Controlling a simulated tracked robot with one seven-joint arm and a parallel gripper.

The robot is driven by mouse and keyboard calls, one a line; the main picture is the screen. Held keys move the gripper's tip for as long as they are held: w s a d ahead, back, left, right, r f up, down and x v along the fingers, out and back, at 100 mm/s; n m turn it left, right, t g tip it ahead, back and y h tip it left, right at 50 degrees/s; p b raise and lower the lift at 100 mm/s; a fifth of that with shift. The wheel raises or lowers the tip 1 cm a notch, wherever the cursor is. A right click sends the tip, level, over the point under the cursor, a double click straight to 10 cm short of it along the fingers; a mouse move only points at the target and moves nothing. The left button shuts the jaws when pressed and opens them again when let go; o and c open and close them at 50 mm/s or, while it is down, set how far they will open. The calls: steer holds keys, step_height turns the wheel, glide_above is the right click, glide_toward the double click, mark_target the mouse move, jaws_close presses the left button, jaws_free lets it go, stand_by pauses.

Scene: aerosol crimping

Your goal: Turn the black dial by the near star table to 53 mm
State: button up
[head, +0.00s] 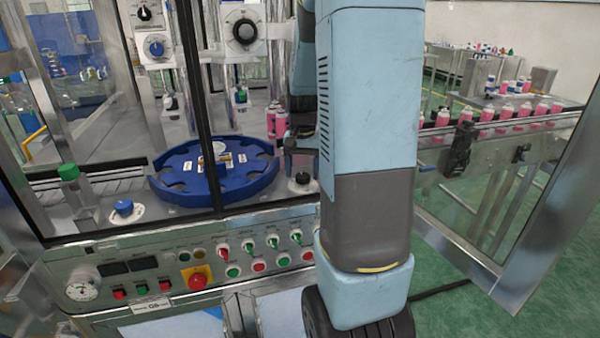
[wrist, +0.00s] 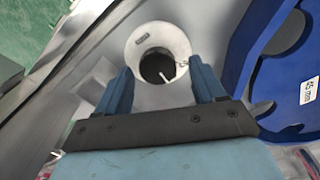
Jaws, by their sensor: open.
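The black dial (head: 303,179) stands on the machine deck just right of the near star table, a blue notched disc (head: 160,186). In the wrist view the dial (wrist: 154,68) shows as a dark round knob with a white pointer line, on a pale scale ring (wrist: 178,37). The pointer slants to the lower right in that view; its scale reading is too small to read. My gripper (wrist: 160,82) is open, with its two blue fingers on either side of the dial. I cannot tell whether they touch it.
The star table's rim (wrist: 240,60) is close beside the right finger in the wrist view. A blue dial (head: 124,207) sits at the deck's left. A button panel (head: 150,270) runs along the front. An open glazed door (head: 530,240) stands at right.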

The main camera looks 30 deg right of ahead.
steer(key=shift+f, duration=0.4)
